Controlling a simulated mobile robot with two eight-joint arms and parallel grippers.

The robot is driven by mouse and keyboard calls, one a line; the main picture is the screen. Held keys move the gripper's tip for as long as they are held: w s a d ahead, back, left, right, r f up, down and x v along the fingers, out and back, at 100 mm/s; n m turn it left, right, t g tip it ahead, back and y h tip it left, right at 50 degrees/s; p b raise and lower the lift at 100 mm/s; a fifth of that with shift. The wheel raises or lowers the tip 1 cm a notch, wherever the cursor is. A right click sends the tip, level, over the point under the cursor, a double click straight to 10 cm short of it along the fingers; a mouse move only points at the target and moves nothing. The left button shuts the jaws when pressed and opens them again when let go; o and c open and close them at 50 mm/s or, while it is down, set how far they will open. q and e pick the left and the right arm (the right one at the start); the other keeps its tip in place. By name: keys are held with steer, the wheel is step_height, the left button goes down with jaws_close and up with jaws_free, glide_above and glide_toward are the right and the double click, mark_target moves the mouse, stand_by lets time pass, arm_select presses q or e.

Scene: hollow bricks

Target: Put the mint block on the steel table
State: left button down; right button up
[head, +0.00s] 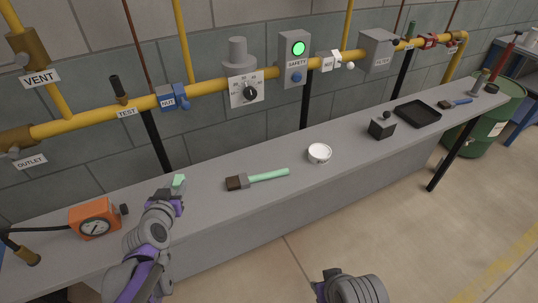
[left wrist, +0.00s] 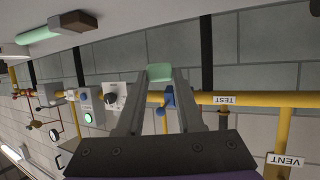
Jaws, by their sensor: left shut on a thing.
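The mint block (head: 179,181) is a small pale green piece held at the tips of my left gripper (head: 176,190), over the left part of the long grey steel table (head: 225,212). In the left wrist view the mint block (left wrist: 160,72) sits between the two fingers of my left gripper (left wrist: 160,80), which are shut on it. There it shows against the wall, and appears to be above the table top. The exact height is hard to tell. Part of my right arm shows at the bottom of the head view, but its fingers do not.
An orange gauge box (head: 95,218) stands left of my left gripper. Yellow pipe (head: 210,88) runs behind.

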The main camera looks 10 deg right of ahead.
mark_target(187, 212)
arm_select(q)
steer(key=shift+f+b, duration=1.4)
steer(key=shift+f, duration=3.55)
steer(key=shift+f, duration=0.15)
steer(key=c, duration=0.5)
jaws_free()
steer(key=shift+c, duration=0.2)
